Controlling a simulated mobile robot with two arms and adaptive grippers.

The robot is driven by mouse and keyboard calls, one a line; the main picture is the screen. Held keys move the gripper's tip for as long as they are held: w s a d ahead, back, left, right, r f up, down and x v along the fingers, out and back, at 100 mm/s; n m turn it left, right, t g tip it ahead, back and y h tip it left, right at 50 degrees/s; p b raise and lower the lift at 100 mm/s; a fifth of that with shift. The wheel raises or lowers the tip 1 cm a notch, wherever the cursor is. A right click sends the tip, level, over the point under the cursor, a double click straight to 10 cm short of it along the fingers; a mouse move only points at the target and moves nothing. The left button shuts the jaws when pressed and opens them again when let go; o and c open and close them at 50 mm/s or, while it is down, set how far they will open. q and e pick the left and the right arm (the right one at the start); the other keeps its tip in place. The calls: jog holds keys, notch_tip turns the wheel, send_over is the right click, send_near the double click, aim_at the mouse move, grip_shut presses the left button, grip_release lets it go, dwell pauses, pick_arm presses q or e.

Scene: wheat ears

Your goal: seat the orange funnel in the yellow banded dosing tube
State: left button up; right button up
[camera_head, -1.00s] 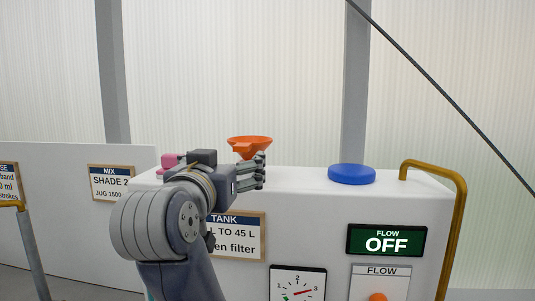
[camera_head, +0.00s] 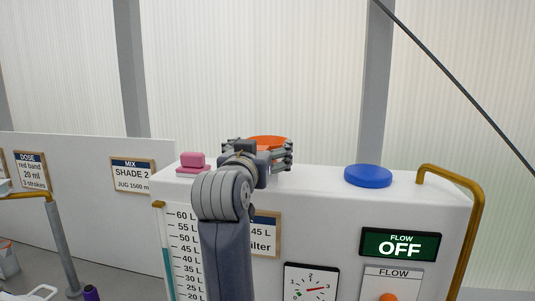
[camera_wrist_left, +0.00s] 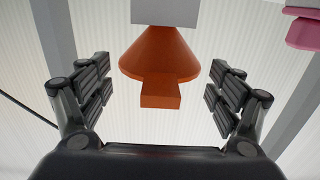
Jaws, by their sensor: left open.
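The orange funnel (camera_head: 267,142) stands on top of the white tank, partly hidden behind my left gripper (camera_head: 288,154) in the head view. In the left wrist view, which looks inverted, the funnel (camera_wrist_left: 160,58) shows its cone and a block-like orange tab (camera_wrist_left: 160,94) facing the camera. My left gripper (camera_wrist_left: 160,98) is open, with its fingers spread to either side of the tab and no visible contact. The yellow banded dosing tube is not recognisable in any view. My right gripper is not in view.
The white tank (camera_head: 330,178) carries a pink block (camera_head: 192,160) and a blue lid (camera_head: 368,176). A yellow rail (camera_head: 470,215) bends down its right side. A flow panel (camera_head: 400,244) reads OFF. A white board with DOSE and MIX signs (camera_head: 132,174) stands at left.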

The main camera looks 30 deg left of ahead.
pick_arm(q)
jog(key=shift+w+a, duration=0.15)
jog(key=shift+w, duration=0.2)
jog(key=c, duration=1.9)
